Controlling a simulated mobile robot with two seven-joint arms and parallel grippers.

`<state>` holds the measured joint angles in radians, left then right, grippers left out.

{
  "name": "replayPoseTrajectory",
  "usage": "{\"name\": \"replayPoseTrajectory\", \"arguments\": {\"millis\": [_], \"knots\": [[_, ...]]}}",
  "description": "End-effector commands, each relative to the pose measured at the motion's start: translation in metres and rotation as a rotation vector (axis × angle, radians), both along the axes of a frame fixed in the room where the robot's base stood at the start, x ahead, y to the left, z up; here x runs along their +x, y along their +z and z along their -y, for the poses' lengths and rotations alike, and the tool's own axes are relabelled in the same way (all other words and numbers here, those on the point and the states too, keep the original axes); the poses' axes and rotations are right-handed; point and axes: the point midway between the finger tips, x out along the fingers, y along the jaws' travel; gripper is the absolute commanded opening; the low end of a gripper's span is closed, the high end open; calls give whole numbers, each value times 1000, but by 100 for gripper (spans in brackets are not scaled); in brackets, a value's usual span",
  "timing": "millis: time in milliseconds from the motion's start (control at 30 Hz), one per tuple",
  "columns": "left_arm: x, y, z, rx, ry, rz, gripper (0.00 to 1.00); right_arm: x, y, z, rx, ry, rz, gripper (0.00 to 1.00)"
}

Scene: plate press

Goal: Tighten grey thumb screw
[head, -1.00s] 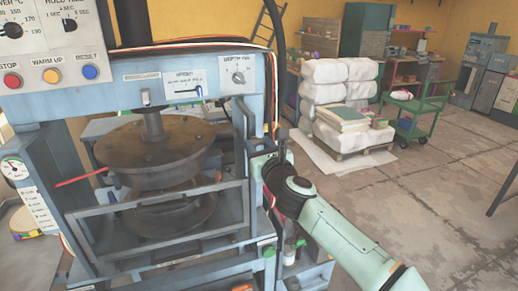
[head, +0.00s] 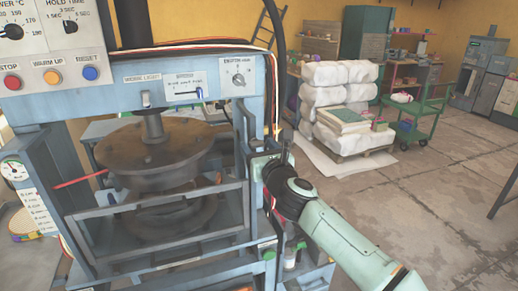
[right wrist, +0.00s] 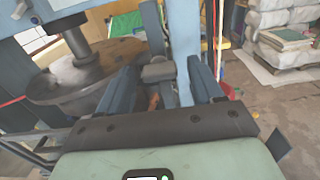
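A small grey block-like part (right wrist: 158,72), which may be the thumb screw, sits between the fingers in the right wrist view. My right gripper (right wrist: 163,68) is open, with one blue-grey finger on each side of this part and gaps visible. In the head view my right gripper (head: 262,163) is at the right side of the press frame (head: 241,135). Its fingers are small and partly hidden there, and I cannot make out the screw. My left gripper is not in view.
The press has a round brown platen (head: 155,150) behind a grey guard frame (head: 160,240). A red rod (head: 82,179) sticks out at its left. White sacks (head: 335,95) and a green cart (head: 420,115) stand farther back.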

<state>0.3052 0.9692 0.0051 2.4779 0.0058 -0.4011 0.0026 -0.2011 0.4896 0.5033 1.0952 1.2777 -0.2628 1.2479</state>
Motion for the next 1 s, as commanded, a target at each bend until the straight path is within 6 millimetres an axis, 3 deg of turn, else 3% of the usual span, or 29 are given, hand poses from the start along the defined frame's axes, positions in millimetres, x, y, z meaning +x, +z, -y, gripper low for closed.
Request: {"name": "replayPoseTrajectory", "arguments": {"millis": [333, 800, 1000], "knots": [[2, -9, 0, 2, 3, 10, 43, -13, -1, 6, -1, -1, 3, 66], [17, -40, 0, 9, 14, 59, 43, -99, -2, 36, -3, -3, 2, 66], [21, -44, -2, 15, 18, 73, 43, -121, -1, 43, -2, -1, 1, 66]]}}
